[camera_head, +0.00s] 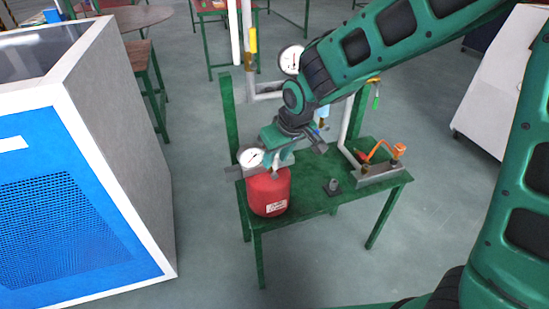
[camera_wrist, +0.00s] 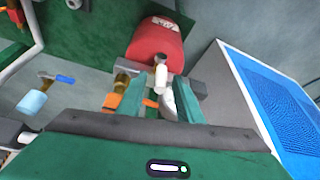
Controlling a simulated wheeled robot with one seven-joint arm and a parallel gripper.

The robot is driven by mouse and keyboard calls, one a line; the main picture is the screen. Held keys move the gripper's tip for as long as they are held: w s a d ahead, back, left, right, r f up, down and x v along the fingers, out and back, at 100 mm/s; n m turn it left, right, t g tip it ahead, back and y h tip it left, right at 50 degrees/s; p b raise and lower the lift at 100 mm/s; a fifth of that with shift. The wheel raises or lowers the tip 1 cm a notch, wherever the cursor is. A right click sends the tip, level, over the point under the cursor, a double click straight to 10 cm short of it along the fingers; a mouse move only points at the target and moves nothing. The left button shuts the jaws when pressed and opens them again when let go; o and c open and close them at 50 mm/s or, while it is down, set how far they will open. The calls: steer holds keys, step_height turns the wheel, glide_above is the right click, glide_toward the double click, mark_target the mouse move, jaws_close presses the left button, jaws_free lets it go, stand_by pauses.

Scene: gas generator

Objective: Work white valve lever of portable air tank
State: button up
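The portable air tank (camera_head: 268,194) is a red cylinder with a white label, standing on the left end of a green table. It also shows at the top of the wrist view (camera_wrist: 155,45). Its white valve lever (camera_wrist: 160,76) sticks up from the tank top in the wrist view, between my fingers. My gripper (camera_wrist: 158,84) is open around the lever, with a finger on each side; I cannot tell whether either touches it.
The green table (camera_head: 315,195) also bears a grey block with an orange pipe (camera_head: 382,152) and a small dark fitting (camera_head: 332,187). Grey pipes and another gauge (camera_head: 292,59) rise behind. A blue-and-white cabinet (camera_head: 75,190) stands left. Floor in front is clear.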

steer(key=shift+w+a+f, duration=0.1)
steer(key=shift+w+f, duration=0.1)
steer(key=shift+f, duration=0.2)
jaws_close()
steer(key=shift+a, duration=0.1)
